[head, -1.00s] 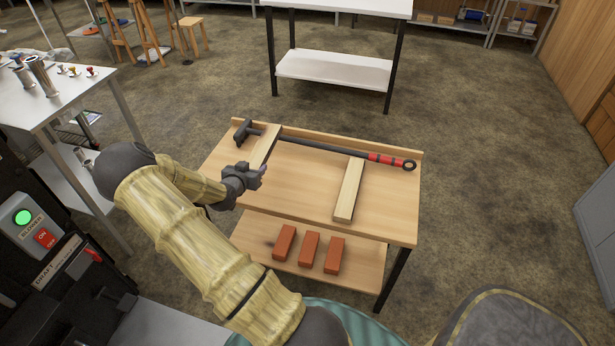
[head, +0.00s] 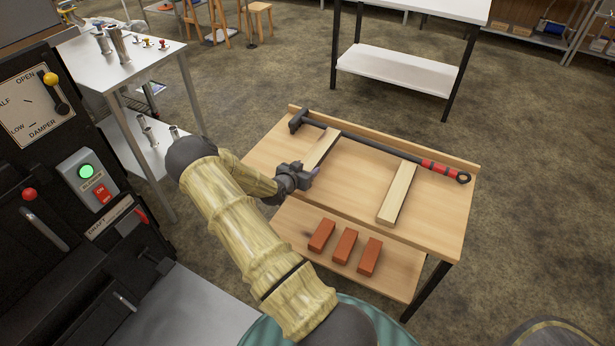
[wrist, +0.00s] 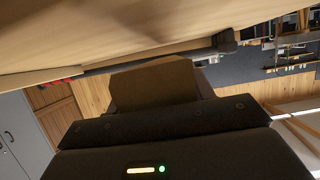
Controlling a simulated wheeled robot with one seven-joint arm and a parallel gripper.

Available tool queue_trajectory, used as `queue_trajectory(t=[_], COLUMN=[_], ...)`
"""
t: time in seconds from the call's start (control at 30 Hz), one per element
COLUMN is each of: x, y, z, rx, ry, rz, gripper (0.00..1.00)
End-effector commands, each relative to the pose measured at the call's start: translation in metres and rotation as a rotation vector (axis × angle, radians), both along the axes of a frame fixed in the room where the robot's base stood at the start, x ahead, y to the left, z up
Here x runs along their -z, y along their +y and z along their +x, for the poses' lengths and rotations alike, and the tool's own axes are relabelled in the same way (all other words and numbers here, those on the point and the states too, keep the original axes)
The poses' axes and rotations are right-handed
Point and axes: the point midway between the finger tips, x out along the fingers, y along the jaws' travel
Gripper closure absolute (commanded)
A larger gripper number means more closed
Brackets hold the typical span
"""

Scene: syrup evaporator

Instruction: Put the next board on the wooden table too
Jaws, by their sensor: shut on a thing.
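The wooden table (head: 262,160) stands ahead of me, with a low raised lip at the back. One pale board (head: 397,192) lies on its right half. A second board (head: 323,146) is over the left half, its far end near the long black tool. My gripper (head: 309,173) is shut on this board's near end, above the table's front left part. In the wrist view the board (wrist: 155,85) shows as a brown block just beyond the gripper, close to the table top. I cannot tell whether it touches the table. My fingertips are mostly hidden.
A long black tool (head: 385,155) with red bands lies along the table's back. Several red bricks (head: 345,246) sit on the lower shelf. A control panel (head: 85,180) and a metal table (head: 125,70) stand at left. A white-topped table (head: 400,60) is behind.

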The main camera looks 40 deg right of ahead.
Motion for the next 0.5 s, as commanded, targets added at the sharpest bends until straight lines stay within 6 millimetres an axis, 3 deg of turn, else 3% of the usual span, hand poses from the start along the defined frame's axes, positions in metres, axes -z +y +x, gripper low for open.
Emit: queue_trajectory(t=[0.23, 0.5], x=[0.003, 0.036], y=[0.0, 0.0], z=[0.0, 0.0], rx=[0.0, -0.001], ry=[-0.001, 0.0], rz=[-0.002, -0.002], gripper=[0.78, 0.78])
